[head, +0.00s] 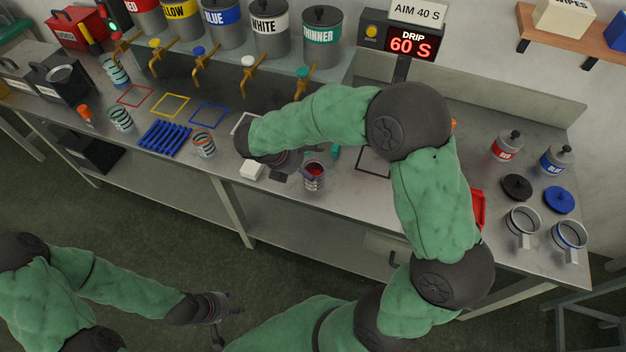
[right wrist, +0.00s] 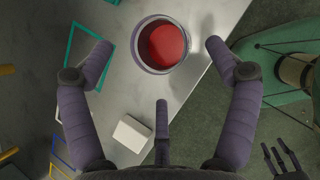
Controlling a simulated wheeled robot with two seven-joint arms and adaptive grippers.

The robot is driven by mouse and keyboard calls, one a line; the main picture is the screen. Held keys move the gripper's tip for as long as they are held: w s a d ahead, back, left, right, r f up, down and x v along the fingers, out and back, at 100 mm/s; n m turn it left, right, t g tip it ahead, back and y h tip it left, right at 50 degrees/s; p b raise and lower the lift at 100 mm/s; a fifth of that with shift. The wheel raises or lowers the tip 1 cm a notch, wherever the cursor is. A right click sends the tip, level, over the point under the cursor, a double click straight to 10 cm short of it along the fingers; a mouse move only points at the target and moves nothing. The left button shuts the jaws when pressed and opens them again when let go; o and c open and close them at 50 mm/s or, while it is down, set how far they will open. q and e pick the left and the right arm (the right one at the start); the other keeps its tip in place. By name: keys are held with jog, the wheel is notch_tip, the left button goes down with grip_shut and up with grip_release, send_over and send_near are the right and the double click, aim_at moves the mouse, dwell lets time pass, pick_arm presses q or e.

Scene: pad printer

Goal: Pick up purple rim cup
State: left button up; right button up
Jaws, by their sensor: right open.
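The purple rim cup (right wrist: 160,45) holds red liquid and stands upright on the grey bench near its front edge. In the head view the cup (head: 313,182) is striped, with red inside. My right gripper (right wrist: 160,50) is open; its two front fingertips are on either side of the cup, apart from it, and a third finger points at it from below in the picture. In the head view my right arm hides most of that gripper. My left gripper (head: 228,318) is low over the floor in front of the bench, empty, with its fingers apart.
A white block (head: 252,170) lies left of the cup. Other striped cups (head: 203,144) and a blue rack (head: 165,138) stand further left. Paint tanks (head: 270,35) with taps line the back. Bottles (head: 507,146), lids and mugs (head: 522,220) are at the right.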

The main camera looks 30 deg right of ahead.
aim_at(312, 171)
jog(key=b+x, duration=0.1)
jog(key=x, duration=0.1)
jog(key=b+x, duration=0.1)
jog(key=x, duration=0.1)
jog(key=shift+f, duration=0.45)
jog(key=shift+d+f+b, duration=0.25)
jog(key=shift+f+b, duration=0.05)
jog(key=shift+f, duration=0.05)
jog(key=shift+r, duration=0.1)
jog(key=shift+c, duration=0.3)
jog(key=c, duration=1.1)
